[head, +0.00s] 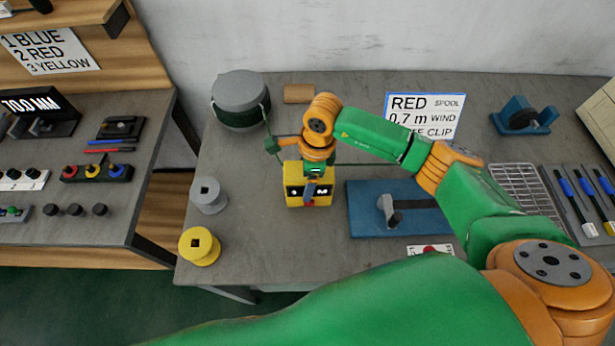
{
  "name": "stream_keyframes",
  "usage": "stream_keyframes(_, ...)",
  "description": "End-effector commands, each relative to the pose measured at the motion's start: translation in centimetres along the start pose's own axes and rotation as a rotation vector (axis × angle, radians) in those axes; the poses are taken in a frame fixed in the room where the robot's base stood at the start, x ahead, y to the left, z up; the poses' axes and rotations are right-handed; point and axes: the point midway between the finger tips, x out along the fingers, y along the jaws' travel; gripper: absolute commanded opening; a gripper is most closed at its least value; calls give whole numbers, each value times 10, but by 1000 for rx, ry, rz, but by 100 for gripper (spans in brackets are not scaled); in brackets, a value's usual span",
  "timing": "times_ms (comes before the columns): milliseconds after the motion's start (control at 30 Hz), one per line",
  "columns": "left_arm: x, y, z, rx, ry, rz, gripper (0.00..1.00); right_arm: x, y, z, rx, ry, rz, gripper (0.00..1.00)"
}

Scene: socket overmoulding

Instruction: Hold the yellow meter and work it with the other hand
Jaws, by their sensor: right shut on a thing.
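The yellow meter (292,197) is a boxy unit with a dark front panel and small white markings. It appears upright on the grey table, left of the blue base plate. My right gripper (310,190) reaches down over it from above and is shut on it. The gripper hides the middle of the meter's front and part of its top, so the exact grip point is hard to see. My left gripper is not in view.
The grey table (262,255) also holds a grey drum (240,92), a grey spool (208,195), a yellow spool (198,246) and a blue base plate (370,215) with a grey clamp. A sign (425,115) stands behind. The table is bare in front of the meter.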

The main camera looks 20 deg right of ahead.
Motion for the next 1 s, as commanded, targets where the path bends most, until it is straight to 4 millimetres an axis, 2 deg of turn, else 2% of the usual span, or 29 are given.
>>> stream_keyframes(33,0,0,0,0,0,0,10,0,0,0,0,0,-1,25)
stream_keyframes(67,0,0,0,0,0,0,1,0,0,0,0,0,-1,25)
stream_keyframes(100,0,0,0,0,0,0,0,0,0,0,0,0,-1,25)
stream_keyframes(1000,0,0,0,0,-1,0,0,0,0,0,0,0,0,25)
